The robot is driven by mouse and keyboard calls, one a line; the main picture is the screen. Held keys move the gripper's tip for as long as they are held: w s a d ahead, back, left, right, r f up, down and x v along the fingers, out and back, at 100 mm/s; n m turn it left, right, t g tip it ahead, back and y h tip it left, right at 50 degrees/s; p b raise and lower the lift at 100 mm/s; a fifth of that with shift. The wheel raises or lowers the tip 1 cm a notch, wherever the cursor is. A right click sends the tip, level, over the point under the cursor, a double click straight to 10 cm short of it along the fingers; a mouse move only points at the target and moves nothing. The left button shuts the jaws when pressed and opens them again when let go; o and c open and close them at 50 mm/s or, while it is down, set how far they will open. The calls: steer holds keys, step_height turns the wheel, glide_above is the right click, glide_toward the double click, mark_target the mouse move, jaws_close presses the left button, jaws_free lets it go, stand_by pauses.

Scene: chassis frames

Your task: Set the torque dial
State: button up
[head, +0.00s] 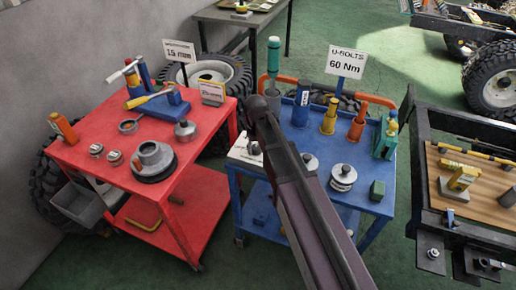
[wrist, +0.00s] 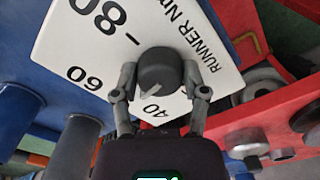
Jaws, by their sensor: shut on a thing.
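The torque dial is a white plate (wrist: 75,50) with black numbers 40, 60 and 80 and the words "RUNNER Nm". Its round dark knob (wrist: 160,70) has a light pointer mark directed between 40 and 60, seemingly closer to 40. My gripper (wrist: 160,80) is closed on the knob in the wrist view, one finger on each side. In the head view the white plate (head: 240,154) lies at the left edge of the blue cart (head: 234,180), partly behind my arm. My gripper cannot be made out there.
A sign (head: 346,62) reads "U-BOLTS 60 Nm". Bottles, clamps and discs crowd the blue cart. A red cart (head: 90,165) with tools and metal parts stands close to the left. A dark frame with a wooden board (head: 480,200) stands to the right.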

steer(key=n, duration=0.4)
steer(key=shift+s+n, duration=0.15)
steer(key=shift+n, duration=0.25)
steer(key=n, duration=0.3)
steer(key=shift+n, duration=0.3)
steer(key=n, duration=0.4)
steer(key=shift+n, duration=2.2)
steer(key=shift+a, duration=0.1)
steer(key=o, duration=1.1)
steer(key=shift+s, duration=0.1)
steer(key=shift+o, duration=0.2)
